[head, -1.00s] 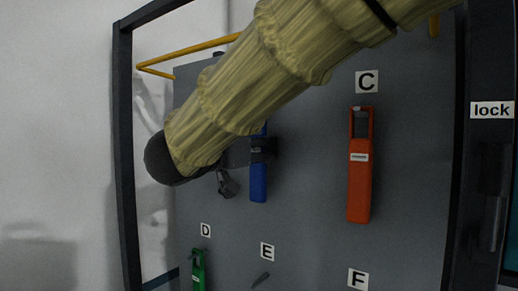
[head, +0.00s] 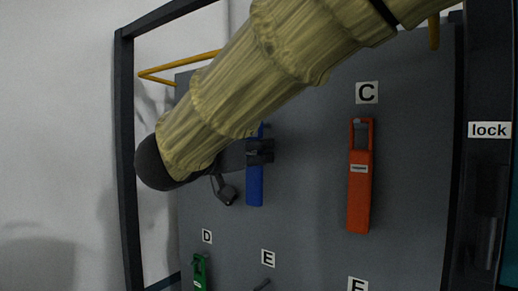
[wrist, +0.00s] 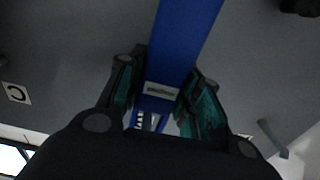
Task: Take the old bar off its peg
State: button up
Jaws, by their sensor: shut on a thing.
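A blue bar (head: 255,188) hangs upright in front of the grey board, left of the middle, in the head view. My gripper (head: 260,151) is shut on its upper part, one finger showing across its front. My arm hides the bar's top, so I cannot tell whether it is still on its peg. In the wrist view the blue bar (wrist: 184,45) runs between the two fingers of my gripper (wrist: 162,100), with a small pale label near them. A slotted end shows just past the fingers.
An orange bar (head: 359,190) hangs under label C (head: 367,92). A green bar (head: 199,272) hangs under label D (head: 207,236). A small dark peg under label E (head: 268,258) looks bare. A dark frame post (head: 126,160) stands left; a "lock" label (head: 489,130) is on the right post.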

jog(key=p+v, duration=0.2)
jog(key=v, duration=0.9)
jog(key=shift+s+p, duration=0.2)
jog(key=shift+p, duration=0.2)
dwell(0.5)
jog(key=shift+a, duration=0.1)
